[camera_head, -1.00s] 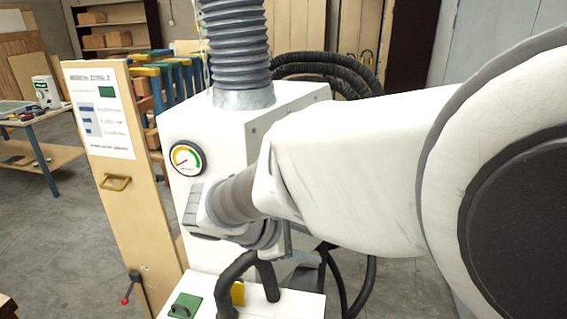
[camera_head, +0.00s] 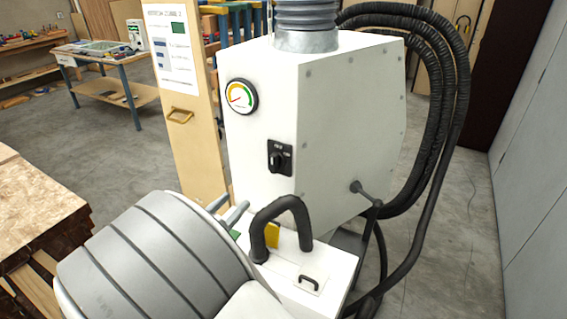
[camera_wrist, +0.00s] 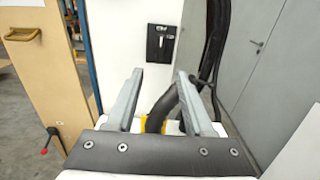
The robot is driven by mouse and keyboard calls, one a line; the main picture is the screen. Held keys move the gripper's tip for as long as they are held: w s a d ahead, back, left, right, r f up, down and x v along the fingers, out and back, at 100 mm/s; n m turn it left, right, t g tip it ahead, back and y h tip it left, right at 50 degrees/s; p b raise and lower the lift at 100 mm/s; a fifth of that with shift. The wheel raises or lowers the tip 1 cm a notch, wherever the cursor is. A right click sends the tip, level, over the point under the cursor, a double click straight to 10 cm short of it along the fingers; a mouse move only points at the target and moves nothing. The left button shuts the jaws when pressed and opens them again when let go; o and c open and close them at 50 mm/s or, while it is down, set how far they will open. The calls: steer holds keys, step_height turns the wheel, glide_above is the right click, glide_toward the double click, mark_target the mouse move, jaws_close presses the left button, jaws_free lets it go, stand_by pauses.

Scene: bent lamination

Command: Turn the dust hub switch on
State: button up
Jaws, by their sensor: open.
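The dust hub (camera_head: 330,120) is a white box with a grey ribbed duct on top. Its switch (camera_head: 280,158) is a black plate with a rotary knob on the front face, below and right of a round gauge (camera_head: 238,97). The knob's handle looks roughly upright. In the wrist view the switch (camera_wrist: 160,42) is beyond the fingertips and above them. My gripper (camera_wrist: 158,75) is open and empty, its two grey fingers apart from the switch. In the head view my gripper (camera_head: 229,208) is mostly hidden behind my arm, lower left of the switch.
A black curved hose (camera_head: 283,212) rises from the white lower unit (camera_head: 325,270) below the switch. A wooden panel with a brass handle (camera_head: 180,115) stands left of the hub. Black hoses (camera_head: 455,100) hang at right. A wooden workbench (camera_head: 35,200) is at left.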

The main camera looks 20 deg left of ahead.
mark_target(272, 164)
steer(key=w, duration=0.5)
steer(key=w+d+p, duration=0.1)
steer(key=w, duration=0.5)
steer(key=w+p, duration=0.1)
steer(key=w, duration=0.5)
steer(key=shift+d, duration=0.25)
jaws_close()
